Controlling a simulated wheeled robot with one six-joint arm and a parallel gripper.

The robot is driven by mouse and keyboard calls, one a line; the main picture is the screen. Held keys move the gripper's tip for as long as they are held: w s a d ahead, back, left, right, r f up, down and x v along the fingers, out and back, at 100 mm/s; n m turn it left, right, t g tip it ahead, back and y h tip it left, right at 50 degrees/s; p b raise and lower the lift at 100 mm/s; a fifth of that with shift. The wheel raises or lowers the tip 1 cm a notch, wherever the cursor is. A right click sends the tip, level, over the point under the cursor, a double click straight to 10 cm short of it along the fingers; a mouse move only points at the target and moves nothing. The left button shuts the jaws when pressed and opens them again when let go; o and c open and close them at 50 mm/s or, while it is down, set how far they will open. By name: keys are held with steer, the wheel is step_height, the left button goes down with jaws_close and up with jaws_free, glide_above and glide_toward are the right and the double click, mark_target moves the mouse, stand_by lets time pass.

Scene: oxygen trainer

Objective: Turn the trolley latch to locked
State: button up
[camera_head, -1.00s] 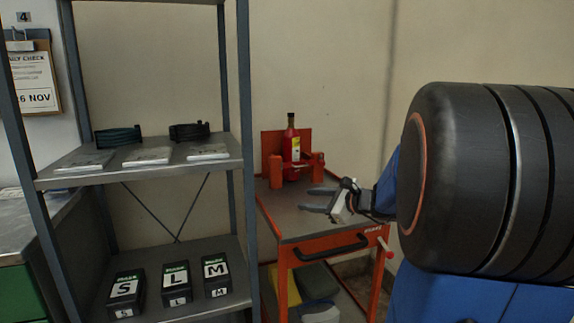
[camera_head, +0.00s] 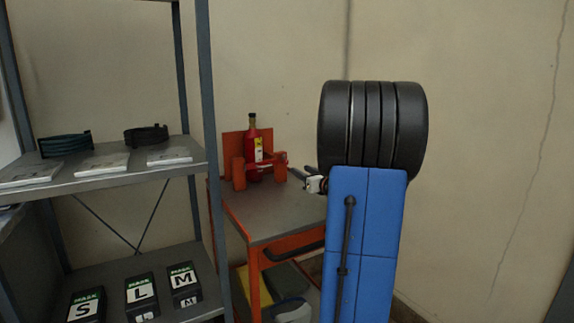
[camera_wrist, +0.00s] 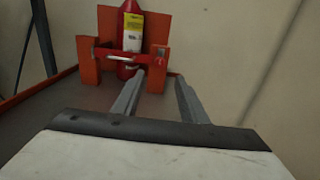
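The orange-red trolley (camera_head: 232,215) has a grey top and stands against the wall. A red cylinder (camera_head: 252,160) with a yellow-white label stands upright in its orange holder (camera_head: 237,172). A red bar crosses the front of the cylinder between the holder's two posts. It looks like the latch (camera_wrist: 102,53) and carries a pale piece in the middle. I cannot tell its locked or unlocked state. My gripper (camera_wrist: 160,76) is open and empty, its fingers apart and pointing toward the holder's right post (camera_wrist: 156,70). In the head view it is right of the holder, above the trolley top.
A grey metal shelf unit (camera_head: 205,130) stands left of the trolley, holding coiled hoses, pale flat packs and black boxes marked S, L and M (camera_head: 138,292). The wall is close behind the trolley. The trolley's grey top is clear in front of the holder.

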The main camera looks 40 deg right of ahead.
mark_target(286, 162)
steer(key=x, duration=1.1)
steer(key=shift+w, duration=0.35)
jaws_close()
